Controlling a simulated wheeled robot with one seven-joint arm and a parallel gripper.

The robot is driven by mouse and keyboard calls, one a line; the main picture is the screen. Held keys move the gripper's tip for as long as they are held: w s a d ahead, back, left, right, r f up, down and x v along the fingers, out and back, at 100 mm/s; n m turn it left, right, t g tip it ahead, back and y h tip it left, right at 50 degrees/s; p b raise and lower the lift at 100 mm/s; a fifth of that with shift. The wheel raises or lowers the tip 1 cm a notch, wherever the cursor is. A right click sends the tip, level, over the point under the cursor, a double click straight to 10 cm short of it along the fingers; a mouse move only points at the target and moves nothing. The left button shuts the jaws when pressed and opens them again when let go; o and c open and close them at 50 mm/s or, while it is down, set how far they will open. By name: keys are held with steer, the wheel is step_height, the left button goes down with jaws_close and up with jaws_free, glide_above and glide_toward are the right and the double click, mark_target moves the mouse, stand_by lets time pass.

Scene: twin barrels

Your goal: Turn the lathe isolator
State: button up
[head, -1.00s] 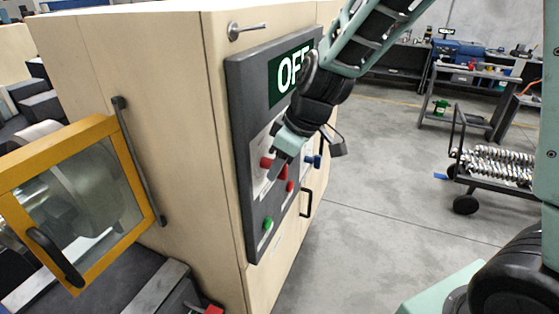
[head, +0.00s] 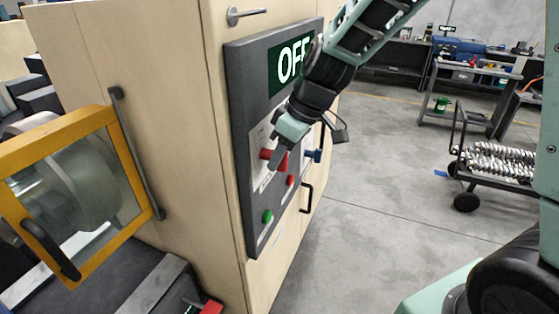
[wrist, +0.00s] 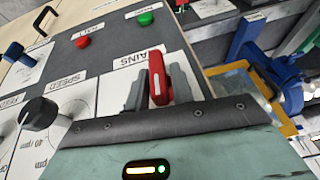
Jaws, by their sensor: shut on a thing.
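The lathe isolator is a red handle (head: 282,163) on the dark control panel (head: 243,160) of a pale wooden cabinet. In the wrist view the red handle (wrist: 160,78) stands out from a white plate whose label is partly covered and ends in "AINS". My gripper (head: 277,160) reaches the panel from the upper right and is shut on the handle.
A green button (head: 268,216), a red button (head: 290,180) and a blue handle (head: 316,155) share the panel. A black speed knob (wrist: 38,113) is close by in the wrist view. A yellow-framed guard (head: 95,265) stands left. Floor right of the cabinet is clear up to a cart (head: 500,180).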

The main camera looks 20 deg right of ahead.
steer(key=g+y+b, duration=0.2)
steer(key=b, duration=0.1)
steer(key=shift+w+d+f+m, duration=0.15)
steer(key=shift+f+m, duration=0.05)
steer(key=shift+m, duration=0.2)
steer(key=m+g+y+b, duration=0.1)
steer(key=g+y+b, duration=0.1)
steer(key=y, duration=0.1)
steer(key=shift+g+y, duration=0.4)
steer(key=m+g+y, duration=0.1)
steer(key=g+y, duration=0.1)
steer(key=y, duration=0.1)
steer(key=shift+w+d+b, duration=0.1)
steer(key=shift+b, duration=0.3)
steer(key=shift+f+m+g+y, duration=0.1)
steer(key=shift+m+g+y, duration=0.35)
steer(key=shift+y, duration=0.5)
steer(key=shift+f+m+g+y, duration=0.1)
steer(key=shift+m+g+y, duration=0.15)
steer(key=shift+g+y, duration=0.5)
steer(key=shift+y, duration=0.3)
steer(key=o, duration=0.8)
steer(key=shift+r, duration=0.1)
steer(key=shift+r+b, duration=0.1)
steer(key=shift+b, duration=0.25)
